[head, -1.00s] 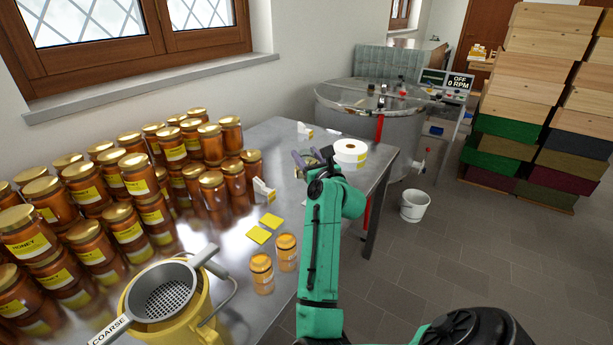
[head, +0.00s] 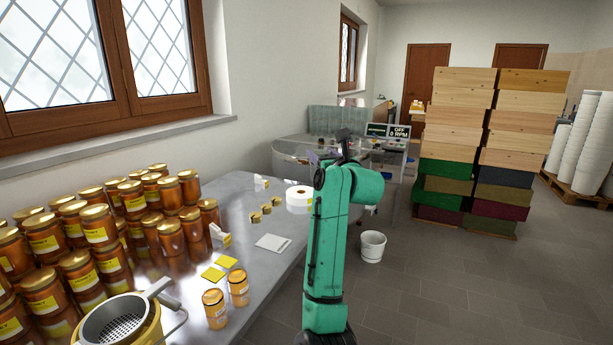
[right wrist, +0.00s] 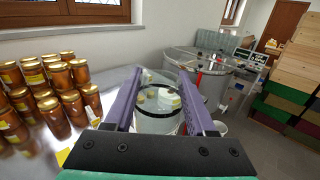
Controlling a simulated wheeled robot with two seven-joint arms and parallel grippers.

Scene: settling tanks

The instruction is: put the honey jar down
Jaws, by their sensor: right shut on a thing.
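My right gripper (right wrist: 160,88) has its two purple fingers on either side of a clear, glassy round jar-like thing (right wrist: 157,122) with a dark ring; it shows no amber honey. The gripper is shut on it. Pale and yellowish things show through it. In the head view my green right arm hides most of the gripper (head: 328,158), which is raised over the table's far end. Many amber honey jars with gold lids (head: 100,230) stand at the left on the metal table (head: 262,205). Two smaller jars (head: 215,308) stand near its front edge. My left gripper is out of view.
A white roll (head: 299,196), several small gold pieces (head: 266,208), a white square (head: 272,242) and yellow squares (head: 213,274) lie on the table. A strainer on a yellow bucket (head: 118,318) stands front left. A white bucket (head: 372,246) is on the floor.

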